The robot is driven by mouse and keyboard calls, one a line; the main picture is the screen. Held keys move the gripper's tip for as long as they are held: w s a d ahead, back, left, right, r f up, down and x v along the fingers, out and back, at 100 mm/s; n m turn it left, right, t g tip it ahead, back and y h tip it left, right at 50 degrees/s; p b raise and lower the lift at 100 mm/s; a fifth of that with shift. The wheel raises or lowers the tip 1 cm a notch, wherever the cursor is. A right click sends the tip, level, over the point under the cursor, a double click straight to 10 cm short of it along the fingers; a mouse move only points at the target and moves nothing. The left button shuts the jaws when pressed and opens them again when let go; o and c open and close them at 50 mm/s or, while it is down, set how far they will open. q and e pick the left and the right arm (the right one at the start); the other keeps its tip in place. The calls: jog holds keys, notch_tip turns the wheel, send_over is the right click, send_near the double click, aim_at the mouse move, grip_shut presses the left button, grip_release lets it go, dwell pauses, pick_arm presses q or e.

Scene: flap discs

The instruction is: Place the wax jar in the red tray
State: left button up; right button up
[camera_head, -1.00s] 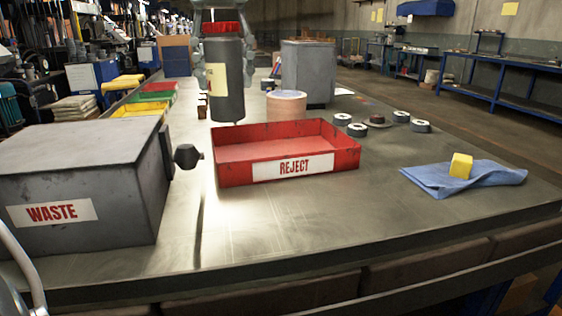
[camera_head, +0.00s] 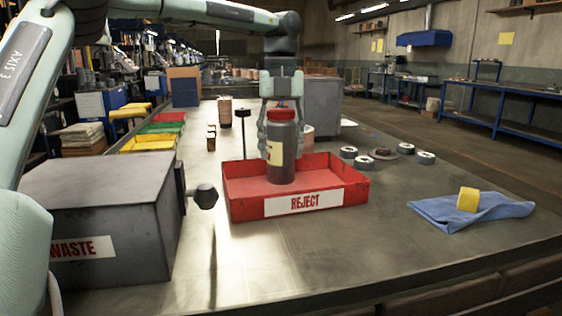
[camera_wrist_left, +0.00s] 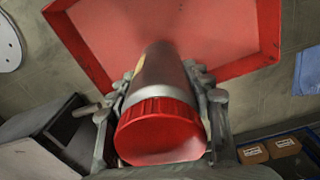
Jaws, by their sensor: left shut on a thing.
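The wax jar (camera_head: 282,150) is a dark grey cylinder with a red lid and a pale yellow label. It stands upright inside the outline of the red tray (camera_head: 305,206), which is marked REJECT. My left gripper (camera_head: 281,125) comes down from above and is shut on the jar near its lid. In the left wrist view the jar's red lid (camera_wrist_left: 160,131) is close to the camera, between the fingers, with the red tray (camera_wrist_left: 268,30) beyond. Whether the jar's base touches the tray floor I cannot tell. My right gripper is not in view.
A grey WASTE box (camera_head: 100,205) with a dark knob stands left of the tray. A blue cloth (camera_head: 480,210) with a yellow block (camera_head: 468,199) lies to the right. Several grey discs (camera_head: 363,162) lie behind the tray. The bench is clear between tray and cloth.

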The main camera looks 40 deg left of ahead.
aim_at(281, 110)
pick_arm(q)
notch_tip(281, 110, down, 4)
jog(key=shift+r, duration=0.1)
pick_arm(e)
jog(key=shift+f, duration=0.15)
pick_arm(q)
jog(key=shift+f, duration=0.3)
jog(key=o, duration=1.5)
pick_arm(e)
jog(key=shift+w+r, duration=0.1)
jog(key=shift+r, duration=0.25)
pick_arm(q)
jog(key=shift+r, duration=0.15)
jog(key=shift+r, duration=0.25)
notch_tip(281, 110, up, 11)
jog(key=shift+f, duration=0.15)
jog(key=shift+r+p, duration=0.3)
jog(key=shift+r, duration=0.15)
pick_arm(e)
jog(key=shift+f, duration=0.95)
